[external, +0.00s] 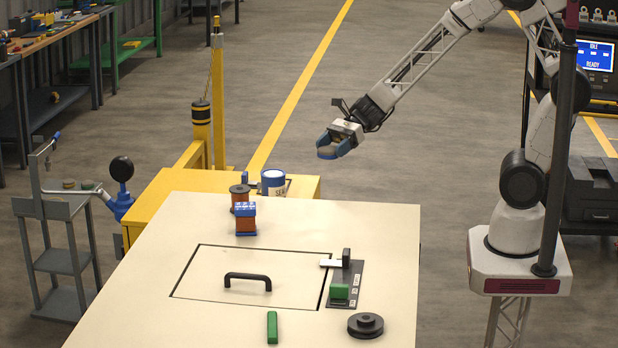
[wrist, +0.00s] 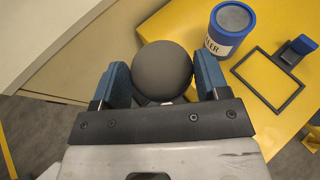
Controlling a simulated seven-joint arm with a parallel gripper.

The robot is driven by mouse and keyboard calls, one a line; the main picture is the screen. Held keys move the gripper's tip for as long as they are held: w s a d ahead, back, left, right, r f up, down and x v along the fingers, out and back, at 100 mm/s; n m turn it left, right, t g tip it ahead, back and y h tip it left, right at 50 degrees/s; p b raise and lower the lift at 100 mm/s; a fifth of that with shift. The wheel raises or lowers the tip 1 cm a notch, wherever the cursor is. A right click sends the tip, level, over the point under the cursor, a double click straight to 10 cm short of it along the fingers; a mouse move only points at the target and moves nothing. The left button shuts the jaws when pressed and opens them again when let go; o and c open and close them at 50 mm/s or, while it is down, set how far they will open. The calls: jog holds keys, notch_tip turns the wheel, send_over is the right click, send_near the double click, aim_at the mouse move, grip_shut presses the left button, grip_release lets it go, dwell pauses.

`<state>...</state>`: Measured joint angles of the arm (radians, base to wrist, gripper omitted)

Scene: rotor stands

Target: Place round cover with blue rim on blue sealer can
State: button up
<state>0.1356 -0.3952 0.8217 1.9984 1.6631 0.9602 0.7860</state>
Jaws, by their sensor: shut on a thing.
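My gripper (external: 335,144) is shut on the round cover and holds it in the air, to the right of and above the blue sealer can. The blue sealer can (external: 273,182) has a white label and stands upright on the yellow surface behind the cream table. It also shows in the wrist view (wrist: 231,32), up and right of the cover and apart from it, with a blue rim around a grey top.
The yellow surface (external: 170,192) also bears a black rectangular frame (wrist: 268,80) with a blue block beside the can. A brown spool (external: 239,196) and a blue-topped block (external: 245,219) stand near the can. The cream table (external: 130,290) has a black handle (external: 247,278). Air around my gripper is clear.

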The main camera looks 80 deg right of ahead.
send_over(277, 171)
jog(key=shift+a+f, duration=0.15)
jog(key=shift+f, duration=0.6)
dwell(0.4)
jog(key=shift+f, duration=1.8)
jog(key=o, duration=1)
jog(key=shift+f, duration=0.1)
